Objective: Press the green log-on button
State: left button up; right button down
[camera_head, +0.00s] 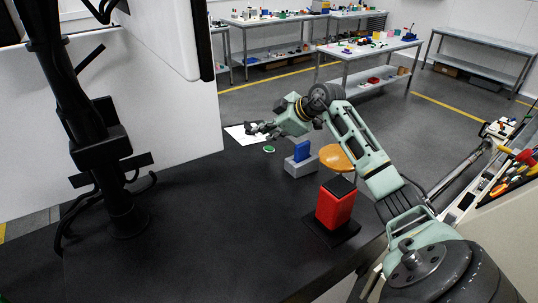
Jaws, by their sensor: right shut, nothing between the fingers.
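The green button (269,149) is a small round disc on the far part of the black table (190,215). My right gripper (254,130) comes in from the right and is shut and empty. Its fingers point left, over the white sheet in the picture. It appears just above and slightly left of the green button, with a visible gap between them. Its exact height over the table is hard to tell. The button is not covered. My left gripper is not in view.
A white sheet (238,139) lies behind the button. A grey block (301,168) with a blue piece (302,150) stands to its right. A red box (335,204) stands nearer, on the right side. A black stand (100,150) rises at left. The table's middle is clear.

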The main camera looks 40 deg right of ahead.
jog(key=shift+a+f, duration=0.1)
jog(key=shift+f, duration=0.4)
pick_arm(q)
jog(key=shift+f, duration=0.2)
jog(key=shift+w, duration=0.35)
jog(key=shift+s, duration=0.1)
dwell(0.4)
pick_arm(e)
jog(key=shift+f, duration=0.35)
